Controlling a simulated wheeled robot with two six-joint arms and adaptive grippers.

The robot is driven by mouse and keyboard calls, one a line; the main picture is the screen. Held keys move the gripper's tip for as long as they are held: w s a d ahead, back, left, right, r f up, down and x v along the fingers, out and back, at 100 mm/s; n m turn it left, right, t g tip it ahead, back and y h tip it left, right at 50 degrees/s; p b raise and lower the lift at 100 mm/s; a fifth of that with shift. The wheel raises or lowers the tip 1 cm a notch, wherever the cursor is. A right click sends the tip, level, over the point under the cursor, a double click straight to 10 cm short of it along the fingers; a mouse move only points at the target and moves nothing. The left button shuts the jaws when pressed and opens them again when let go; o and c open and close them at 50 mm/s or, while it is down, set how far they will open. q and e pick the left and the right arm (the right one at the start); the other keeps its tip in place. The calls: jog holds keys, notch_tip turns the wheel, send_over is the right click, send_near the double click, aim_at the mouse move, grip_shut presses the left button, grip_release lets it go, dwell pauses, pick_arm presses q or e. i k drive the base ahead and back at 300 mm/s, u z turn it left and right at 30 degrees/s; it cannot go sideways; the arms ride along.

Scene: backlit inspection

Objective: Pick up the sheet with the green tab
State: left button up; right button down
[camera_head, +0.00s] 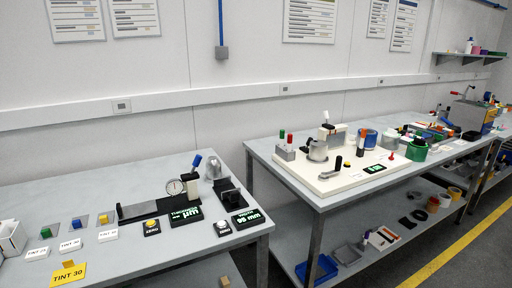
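The sheet with the green tab (46,233) lies on the left grey table, near its left end. The green tab shows as a small block; the sheet itself is small and grey and hard to make out. To its right lie a sheet with a blue tab (76,223) and one with an orange-yellow tab (103,219). Small white label cards (37,253) lie in front of the sheets. A yellow sign reading TINT 30 (67,273) stands nearest the camera. Neither of my grippers is in view.
A white box (12,238) stands at the table's left edge. A dial gauge stand (175,187), dark displays (246,217) and ZERO buttons (152,226) fill the right part. A second bench (325,200) stands to the right. The left table's back is mostly clear.

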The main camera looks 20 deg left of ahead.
aim_at(49, 231)
jog(key=u, duration=0.95)
jog(key=i, duration=0.85)
jog(key=u, duration=0.8)
